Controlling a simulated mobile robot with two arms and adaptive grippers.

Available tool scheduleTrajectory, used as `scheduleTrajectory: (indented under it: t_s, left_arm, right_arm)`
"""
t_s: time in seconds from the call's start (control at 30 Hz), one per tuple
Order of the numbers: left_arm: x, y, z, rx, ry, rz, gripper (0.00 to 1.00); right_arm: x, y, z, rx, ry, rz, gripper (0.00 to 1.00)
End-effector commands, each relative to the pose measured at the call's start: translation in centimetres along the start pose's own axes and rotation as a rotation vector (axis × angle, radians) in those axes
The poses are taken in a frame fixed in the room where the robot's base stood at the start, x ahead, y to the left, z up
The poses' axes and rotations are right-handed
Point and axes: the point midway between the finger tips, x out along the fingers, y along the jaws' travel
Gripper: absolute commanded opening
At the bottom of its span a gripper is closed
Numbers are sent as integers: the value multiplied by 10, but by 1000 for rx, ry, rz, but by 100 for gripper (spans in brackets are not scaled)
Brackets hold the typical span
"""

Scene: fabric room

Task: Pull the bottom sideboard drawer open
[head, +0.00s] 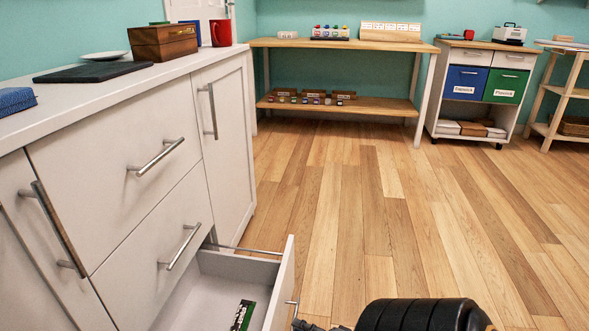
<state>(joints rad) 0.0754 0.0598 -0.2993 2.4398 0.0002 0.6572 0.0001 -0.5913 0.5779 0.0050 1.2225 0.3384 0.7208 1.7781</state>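The white sideboard (115,215) stands along the left side. Its bottom drawer (279,289) is pulled out, and its pale interior shows with a dark green and black item (242,316) lying inside. A metal handle (292,303) sticks out from the drawer's front at the lower edge of the picture. My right gripper (303,324) is at that handle, mostly cut off by the picture's edge; whether its fingers are shut on the handle cannot be told. My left gripper is not in view.
Two upper drawers with bar handles (156,157) (180,247) are closed. A red mug (221,33), wooden box (163,42) and black slab (93,72) sit on the sideboard. Wooden floor (370,220) is clear to the right. A shelf table (335,44) and storage cart (480,52) stand behind.

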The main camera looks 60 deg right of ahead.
Motion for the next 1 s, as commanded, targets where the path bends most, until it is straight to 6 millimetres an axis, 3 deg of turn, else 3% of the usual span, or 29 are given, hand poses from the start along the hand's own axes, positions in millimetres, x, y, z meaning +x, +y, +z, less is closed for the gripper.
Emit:
scheduleTrajectory:
  t_s: [0.2, 0.4, 1.0]
  left_arm:
    - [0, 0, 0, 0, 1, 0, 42]
    - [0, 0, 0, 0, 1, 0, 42]
    - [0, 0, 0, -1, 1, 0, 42]
  right_arm:
    - [-50, 1, 0, 0, -1, 5, 20]
    - [-78, 1, 0, -1, 0, 2, 20]
    - [-87, 0, 0, 0, 0, 0, 20]
